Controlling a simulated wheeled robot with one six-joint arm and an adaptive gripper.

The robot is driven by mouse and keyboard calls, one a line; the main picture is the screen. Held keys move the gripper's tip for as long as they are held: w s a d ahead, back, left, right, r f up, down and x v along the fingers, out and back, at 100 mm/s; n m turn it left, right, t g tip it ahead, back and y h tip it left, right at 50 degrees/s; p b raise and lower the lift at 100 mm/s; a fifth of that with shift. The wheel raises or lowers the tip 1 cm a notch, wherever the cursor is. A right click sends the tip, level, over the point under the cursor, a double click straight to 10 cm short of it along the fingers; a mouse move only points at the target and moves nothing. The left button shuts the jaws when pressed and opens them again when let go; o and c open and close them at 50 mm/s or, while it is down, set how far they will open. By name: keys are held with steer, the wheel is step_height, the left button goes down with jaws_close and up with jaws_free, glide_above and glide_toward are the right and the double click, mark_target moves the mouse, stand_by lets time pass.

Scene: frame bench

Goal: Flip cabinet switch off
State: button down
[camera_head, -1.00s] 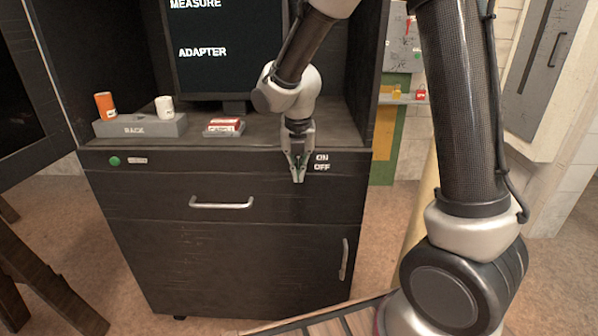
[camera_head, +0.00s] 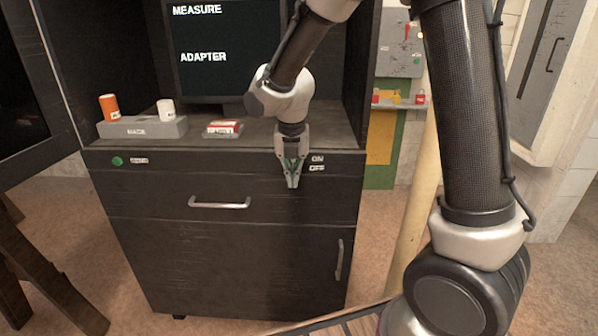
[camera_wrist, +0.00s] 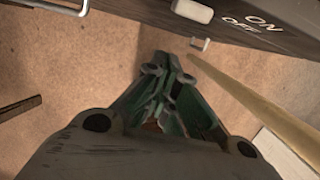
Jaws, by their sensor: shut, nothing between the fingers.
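The black cabinet (camera_head: 225,265) stands in front of me, with ON and OFF labels (camera_head: 317,163) at the right end of its upper front strip. My gripper (camera_head: 292,185) is shut and empty, fingers pointing down, just left of these labels in the head view. It covers the spot beside them, so the switch is hidden there. In the wrist view a pale switch (camera_wrist: 193,11) shows on the cabinet front beside the labels. My gripper (camera_wrist: 166,62) is apart from it in that view. Which way the switch is set cannot be told.
A drawer handle (camera_head: 220,204) and a door handle (camera_head: 339,260) stick out from the cabinet front. A green button (camera_head: 117,161) is at its left. A grey rack (camera_head: 143,127) with two cups and a red-and-white item (camera_head: 223,127) lie on top, before a monitor (camera_head: 215,60).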

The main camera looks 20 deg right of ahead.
steer(key=s+a+r, duration=0.1)
steer(key=s+r, duration=0.3)
steer(key=r, duration=0.5)
steer(key=shift+a, duration=0.15)
steer(key=s+d+r+m+t, duration=0.1)
steer(key=s+d+r+m, duration=0.2)
steer(key=s+d+m, duration=0.6)
steer(key=s+d+r+m+t, duration=0.1)
steer(key=s+d+r+m, duration=0.2)
steer(key=s+d+m, duration=0.7)
steer(key=s+m, duration=0.1)
steer(key=m, duration=1.2)
steer(key=shift+s+d+t+y, duration=0.3)
steer(key=shift+s, duration=0.05)
steer(key=shift+r, duration=0.1)
